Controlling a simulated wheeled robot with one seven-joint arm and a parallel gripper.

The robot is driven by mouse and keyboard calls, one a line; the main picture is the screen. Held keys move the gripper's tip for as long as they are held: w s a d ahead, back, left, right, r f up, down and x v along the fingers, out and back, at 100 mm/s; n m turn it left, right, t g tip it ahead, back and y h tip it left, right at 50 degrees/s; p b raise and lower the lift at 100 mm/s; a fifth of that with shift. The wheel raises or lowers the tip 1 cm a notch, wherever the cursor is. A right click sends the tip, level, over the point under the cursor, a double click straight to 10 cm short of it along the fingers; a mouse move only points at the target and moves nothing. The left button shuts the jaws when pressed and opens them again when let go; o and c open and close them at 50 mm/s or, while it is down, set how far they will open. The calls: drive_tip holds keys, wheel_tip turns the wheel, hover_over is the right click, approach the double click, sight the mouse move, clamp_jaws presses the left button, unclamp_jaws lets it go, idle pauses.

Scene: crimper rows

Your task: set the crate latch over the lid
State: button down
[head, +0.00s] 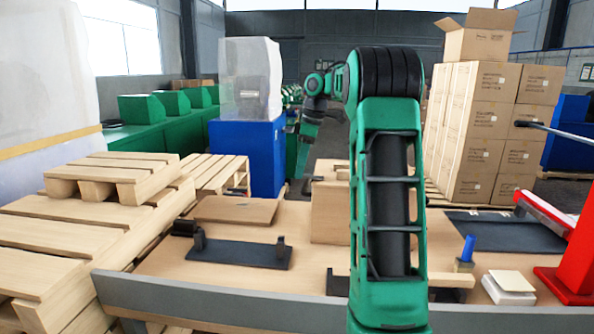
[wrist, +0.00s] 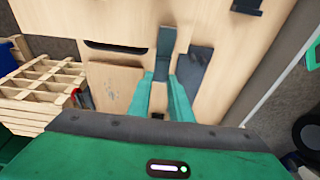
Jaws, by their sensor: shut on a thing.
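My gripper (wrist: 162,82) shows in the wrist view with its two green fingers reaching down over the wooden crate and table area. It is shut on a dark grey strip (wrist: 164,50) that looks like the crate latch. In the head view, a wooden crate (head: 328,214) stands mid-table, its right part hidden behind my arm. A flat brown board (head: 236,209), perhaps the lid, lies left of it; a light wooden panel (wrist: 115,88) shows left of my fingers in the wrist view. I cannot tell whether the latch touches the lid.
A dark plate with upright pegs (head: 240,252) lies at the table's front left. A blue-handled tool (head: 467,250), pale blocks (head: 510,285) and a red stand (head: 575,265) are at right. Pallets (head: 75,230) crowd the left; stacked cartons (head: 490,130) stand behind.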

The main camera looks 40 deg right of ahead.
sight(308, 175)
drive_tip(key=shift+d+r, duration=0.1)
drive_tip(key=c, duration=1.6)
unclamp_jaws()
drive_tip(key=shift+v, duration=5.3)
